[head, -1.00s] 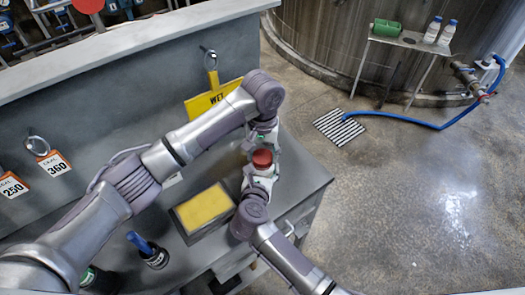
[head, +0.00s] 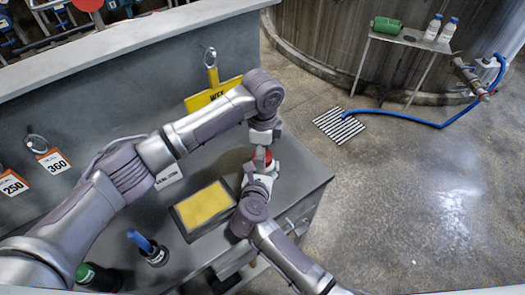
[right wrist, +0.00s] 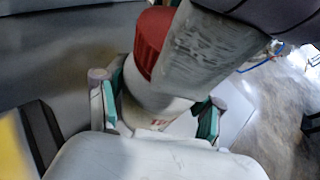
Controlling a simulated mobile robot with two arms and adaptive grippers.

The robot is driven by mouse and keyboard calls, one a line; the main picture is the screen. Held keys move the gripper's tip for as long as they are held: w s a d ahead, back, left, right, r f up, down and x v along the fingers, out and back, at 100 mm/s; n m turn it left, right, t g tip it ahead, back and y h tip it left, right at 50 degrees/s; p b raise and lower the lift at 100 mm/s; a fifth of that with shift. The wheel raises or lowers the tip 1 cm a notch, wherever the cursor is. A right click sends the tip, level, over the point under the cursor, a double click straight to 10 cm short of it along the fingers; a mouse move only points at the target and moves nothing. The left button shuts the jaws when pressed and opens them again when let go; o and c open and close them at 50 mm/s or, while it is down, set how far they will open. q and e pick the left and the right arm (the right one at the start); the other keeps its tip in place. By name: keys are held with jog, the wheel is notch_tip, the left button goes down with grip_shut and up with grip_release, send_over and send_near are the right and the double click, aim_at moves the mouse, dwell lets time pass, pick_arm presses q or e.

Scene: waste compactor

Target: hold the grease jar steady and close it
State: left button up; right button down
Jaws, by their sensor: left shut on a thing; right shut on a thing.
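The grease jar is a pale jar (right wrist: 158,112) with a red lid (right wrist: 152,42) on top, near the right end of the grey bench. My right gripper (right wrist: 160,108) is shut around the jar body, a green-padded finger on each side. My left gripper (head: 262,150) comes down from above and is shut on the red lid. In the right wrist view its grey finger covers the right part of the lid. In the head view the lid (head: 268,156) shows only in part behind that gripper. The seam between lid and jar is too unclear to judge.
A dark tray (head: 232,222) with a yellow pad lies left of the jar on the bench (head: 300,172).

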pick_arm(q)
jog(key=m, duration=0.4)
jog(key=shift+m, duration=0.4)
jog(key=m, duration=0.4)
jog(key=shift+m, duration=0.4)
jog(key=m, duration=0.4)
jog(key=shift+w+m, duration=0.1)
jog(key=shift+m, duration=0.2)
jog(key=m, duration=0.3)
jog(key=o, duration=0.9)
notch_tip(320, 180, up, 12)
